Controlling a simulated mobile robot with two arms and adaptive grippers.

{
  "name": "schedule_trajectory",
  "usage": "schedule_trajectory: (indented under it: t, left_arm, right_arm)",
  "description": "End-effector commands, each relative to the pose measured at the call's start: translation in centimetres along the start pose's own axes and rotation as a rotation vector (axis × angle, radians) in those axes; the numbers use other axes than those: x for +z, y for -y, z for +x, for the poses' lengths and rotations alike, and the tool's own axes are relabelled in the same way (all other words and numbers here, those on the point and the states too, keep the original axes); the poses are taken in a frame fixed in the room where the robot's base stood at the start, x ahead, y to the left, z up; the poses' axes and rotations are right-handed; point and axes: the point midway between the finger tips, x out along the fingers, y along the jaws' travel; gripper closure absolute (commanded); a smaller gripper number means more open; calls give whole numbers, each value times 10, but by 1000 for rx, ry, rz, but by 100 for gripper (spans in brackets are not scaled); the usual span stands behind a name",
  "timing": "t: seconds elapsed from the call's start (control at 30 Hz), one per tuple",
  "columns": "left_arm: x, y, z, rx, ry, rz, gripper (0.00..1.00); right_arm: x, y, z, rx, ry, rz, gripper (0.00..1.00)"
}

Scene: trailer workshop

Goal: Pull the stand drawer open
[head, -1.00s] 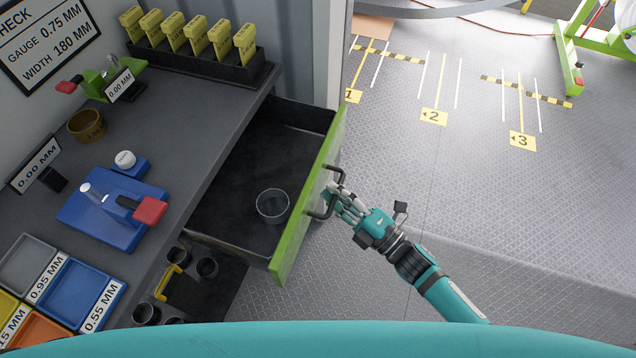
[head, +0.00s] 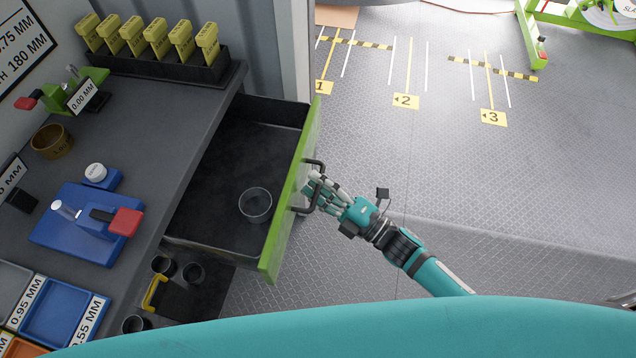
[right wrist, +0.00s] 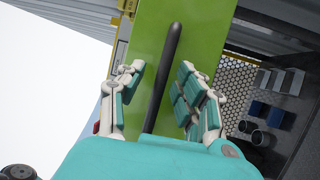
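The stand drawer (head: 235,168), with a green front (head: 285,205), is pulled well out from under the grey worktop. Its dark handle (head: 318,165) also shows in the right wrist view as a dark bar (right wrist: 165,70). My right gripper (head: 320,186) is at the handle. In the right wrist view my right gripper (right wrist: 160,85) has its fingers on both sides of the bar, with visible gaps, so it looks open around the handle. My left gripper is not in view.
A clear round cup (head: 256,205) sits in the drawer. The worktop (head: 165,150) carries a blue gauge (head: 80,228), a brown bowl (head: 51,141), and a black rack (head: 200,72) of yellow tags. The floor (head: 420,165) right of the drawer is clear.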

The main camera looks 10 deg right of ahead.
Motion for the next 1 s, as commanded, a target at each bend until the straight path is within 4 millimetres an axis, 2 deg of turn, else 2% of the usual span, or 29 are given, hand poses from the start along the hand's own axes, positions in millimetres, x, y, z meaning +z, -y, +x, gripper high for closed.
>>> schedule_trajectory:
  t: [0.17, 0.6, 0.8, 1.0]
  left_arm:
    - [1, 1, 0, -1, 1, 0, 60]
    - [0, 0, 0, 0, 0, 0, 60]
    - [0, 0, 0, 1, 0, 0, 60]
    - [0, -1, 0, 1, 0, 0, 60]
  right_arm:
    - [0, 1, -14, -3, 2, 1, 66]
    - [0, 1, -101, -4, 1, 1, 66]
    - [0, 0, -118, 0, 0, 0, 66]
    - [0, 0, -120, 1, 0, -1, 66]
